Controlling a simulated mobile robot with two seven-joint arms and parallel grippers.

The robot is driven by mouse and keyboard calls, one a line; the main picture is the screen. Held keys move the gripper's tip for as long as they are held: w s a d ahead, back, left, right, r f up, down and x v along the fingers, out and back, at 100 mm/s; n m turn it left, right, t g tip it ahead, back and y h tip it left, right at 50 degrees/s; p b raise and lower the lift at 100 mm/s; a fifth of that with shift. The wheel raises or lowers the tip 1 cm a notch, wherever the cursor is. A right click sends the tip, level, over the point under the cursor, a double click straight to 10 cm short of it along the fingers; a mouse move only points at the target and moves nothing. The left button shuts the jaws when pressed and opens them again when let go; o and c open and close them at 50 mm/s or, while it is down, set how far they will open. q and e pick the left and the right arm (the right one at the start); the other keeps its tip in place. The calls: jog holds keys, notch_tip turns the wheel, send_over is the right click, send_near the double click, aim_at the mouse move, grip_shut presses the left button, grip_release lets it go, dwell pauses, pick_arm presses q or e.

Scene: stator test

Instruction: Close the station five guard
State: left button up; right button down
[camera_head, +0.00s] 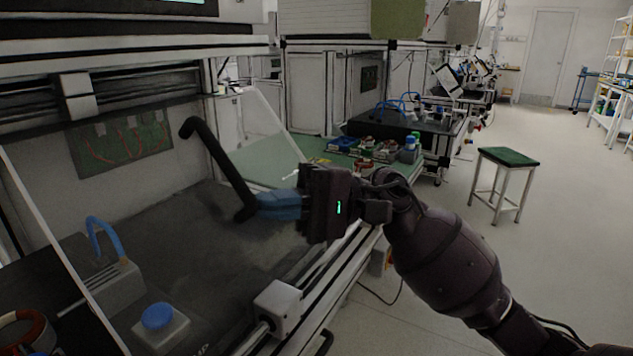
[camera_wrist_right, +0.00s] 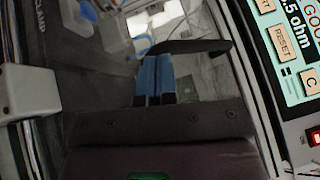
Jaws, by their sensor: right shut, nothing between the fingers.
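The station guard is a clear panel (camera_head: 268,125) whose pale edges slope across the station opening. Its long black handle (camera_head: 215,165) runs slantwise across the opening. I cannot tell exactly how far the guard stands open. My right gripper (camera_head: 262,206) has its blue fingers shut and empty, with the tips at the handle's lower end. In the right wrist view the shut fingers (camera_wrist_right: 154,62) point at the black handle bar (camera_wrist_right: 190,46), which crosses just beyond the tips. They look close to or touching it. My left gripper is not in view.
Inside the station are a blue-capped block (camera_head: 158,317) and a fixture with a blue tube (camera_head: 105,240). A white block (camera_head: 278,308) sits on the front rail. A screen with buttons (camera_wrist_right: 283,45) is at the wrist view's right. A green-topped stool (camera_head: 508,157) stands on open floor.

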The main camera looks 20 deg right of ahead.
jog(key=s+a+p, duration=0.1)
jog(key=s+a, duration=0.2)
jog(key=a, duration=0.1)
jog(key=s+a+p, duration=0.1)
jog(key=s+a, duration=0.3)
jog(key=a, duration=0.1)
jog(key=s+a+r+p, duration=0.1)
jog(key=s+a, duration=0.2)
jog(key=a, duration=0.1)
jog(key=shift+s+a, duration=0.3)
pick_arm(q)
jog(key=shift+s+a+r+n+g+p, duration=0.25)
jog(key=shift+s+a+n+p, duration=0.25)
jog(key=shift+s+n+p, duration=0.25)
pick_arm(e)
jog(key=s+a, duration=0.1)
jog(key=a, duration=0.1)
jog(key=s+a+f, duration=0.1)
jog(key=s+a, duration=0.1)
jog(key=shift+s+a, duration=0.2)
jog(key=shift+a, duration=0.05)
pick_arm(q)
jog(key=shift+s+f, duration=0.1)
pick_arm(e)
jog(key=shift+f, duration=0.1)
